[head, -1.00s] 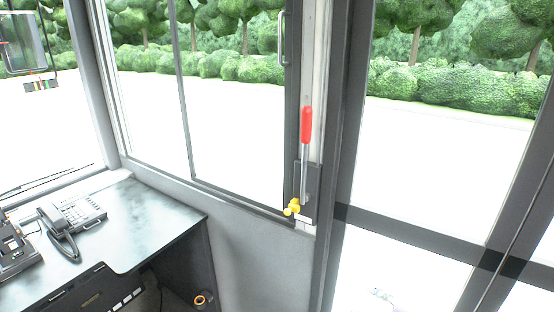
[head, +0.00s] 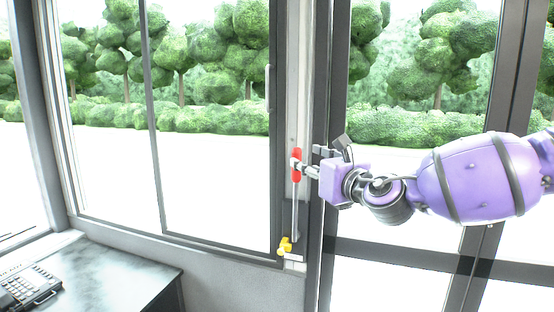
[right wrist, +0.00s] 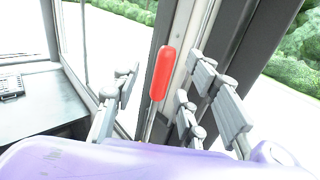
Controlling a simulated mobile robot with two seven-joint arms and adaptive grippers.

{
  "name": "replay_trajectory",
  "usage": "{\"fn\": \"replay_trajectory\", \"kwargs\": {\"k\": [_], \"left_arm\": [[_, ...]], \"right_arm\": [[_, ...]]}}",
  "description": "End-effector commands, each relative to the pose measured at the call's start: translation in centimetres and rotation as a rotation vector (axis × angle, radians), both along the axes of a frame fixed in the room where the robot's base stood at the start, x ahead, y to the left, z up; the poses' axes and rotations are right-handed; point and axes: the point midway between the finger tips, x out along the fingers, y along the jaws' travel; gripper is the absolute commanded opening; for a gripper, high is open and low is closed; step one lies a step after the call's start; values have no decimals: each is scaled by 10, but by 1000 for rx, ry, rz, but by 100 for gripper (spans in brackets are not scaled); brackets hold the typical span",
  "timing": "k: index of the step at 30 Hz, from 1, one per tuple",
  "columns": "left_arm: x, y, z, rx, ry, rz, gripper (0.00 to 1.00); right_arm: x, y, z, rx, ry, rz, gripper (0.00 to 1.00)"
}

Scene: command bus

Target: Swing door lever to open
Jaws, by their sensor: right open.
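The door lever is upright on the post beside the door, with a red grip (head: 297,166), a thin metal rod (head: 295,215) and a yellow pivot (head: 285,245) at its foot. My right gripper (head: 303,163) is open at the height of the red grip. In the right wrist view the red grip (right wrist: 162,74) stands between the spread fingers of the right gripper (right wrist: 160,95), with gaps on both sides. A finger covers part of the grip in the head view. My left gripper is not in view.
The framed glass door (head: 400,215) is on the right, behind my right arm. A sliding window (head: 210,130) with a vertical handle (head: 268,88) is left of the post. A desk (head: 120,275) with a phone (head: 28,288) is at the lower left.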

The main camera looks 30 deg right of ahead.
Motion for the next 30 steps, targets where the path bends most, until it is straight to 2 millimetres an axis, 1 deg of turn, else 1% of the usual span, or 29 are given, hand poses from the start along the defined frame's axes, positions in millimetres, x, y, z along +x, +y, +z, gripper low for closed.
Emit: {"fn": "replay_trajectory", "kwargs": {"k": [5, 9, 11, 15, 21, 30], "left_arm": [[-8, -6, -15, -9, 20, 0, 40], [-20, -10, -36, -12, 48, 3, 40], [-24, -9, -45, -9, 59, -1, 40], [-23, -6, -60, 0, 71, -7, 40], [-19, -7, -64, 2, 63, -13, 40], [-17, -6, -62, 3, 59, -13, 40]], "right_arm": [[19, -2, -8, -8, 7, -2, 40], [46, -4, -14, -5, 10, -2, 40], [56, -5, -12, -3, 8, -1, 40], [67, -7, -12, -10, 12, -4, 40], [76, -7, -5, -9, 6, -1, 40], [77, -6, 0, -7, 2, 1, 40]]}}
